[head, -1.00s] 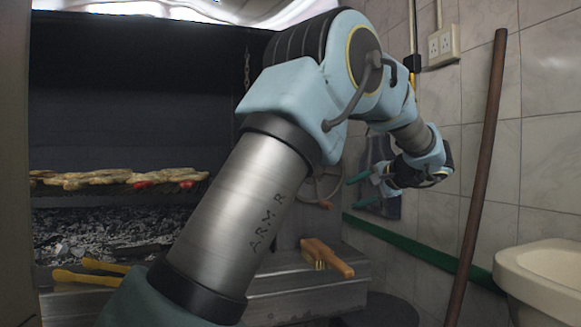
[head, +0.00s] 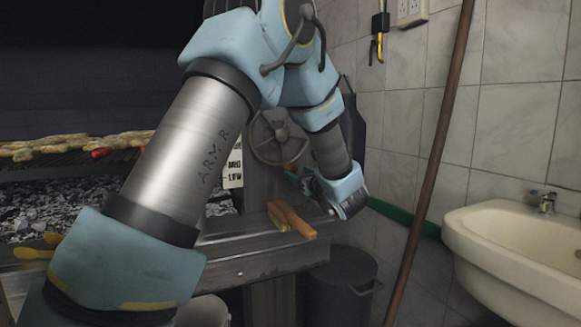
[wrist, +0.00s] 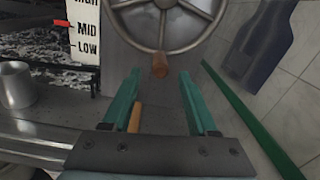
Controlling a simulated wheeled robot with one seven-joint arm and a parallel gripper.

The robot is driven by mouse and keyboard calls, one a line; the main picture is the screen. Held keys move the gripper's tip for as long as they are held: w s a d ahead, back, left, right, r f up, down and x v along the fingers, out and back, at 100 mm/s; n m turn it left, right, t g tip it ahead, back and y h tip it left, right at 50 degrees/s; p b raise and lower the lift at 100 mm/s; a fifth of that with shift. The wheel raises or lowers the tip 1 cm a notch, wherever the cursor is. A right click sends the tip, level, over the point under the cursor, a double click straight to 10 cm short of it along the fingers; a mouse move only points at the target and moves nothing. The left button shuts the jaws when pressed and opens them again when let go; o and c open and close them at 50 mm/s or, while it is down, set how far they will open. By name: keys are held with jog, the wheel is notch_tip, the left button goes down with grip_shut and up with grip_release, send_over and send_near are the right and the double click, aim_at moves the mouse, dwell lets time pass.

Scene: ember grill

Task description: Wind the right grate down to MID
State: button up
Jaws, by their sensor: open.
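A grey spoked hand wheel (head: 278,137) is on the grill's right side panel; its lower part shows in the wrist view (wrist: 166,46). Its wooden knob (wrist: 160,66) is at the bottom of the rim. My gripper (head: 305,182) is open and empty, just below and right of the wheel. In the wrist view its green fingers (wrist: 160,92) point at the wheel, with the knob between and slightly beyond their tips. A white scale (wrist: 87,35) reads MID and LOW; a red pointer (wrist: 63,23) is slightly above MID. The grate (head: 70,160) bears food, partly hidden by my arm.
A wooden-handled brush (head: 292,219) lies on the ledge below the wheel. A metal cup (wrist: 16,85) stands at left. A dark bin (head: 338,290), a brown pole (head: 430,160) and a white sink (head: 510,235) are at right. A dark blue cloth (wrist: 260,42) hangs beside the wheel.

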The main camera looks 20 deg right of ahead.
aim_at(291, 168)
jog(key=w, duration=0.4)
jog(key=w+p, duration=0.1)
jog(key=w, duration=0.1)
jog(key=shift+w+a, duration=0.3)
jog(key=shift+a, duration=0.05)
grip_shut()
dwell(1.1)
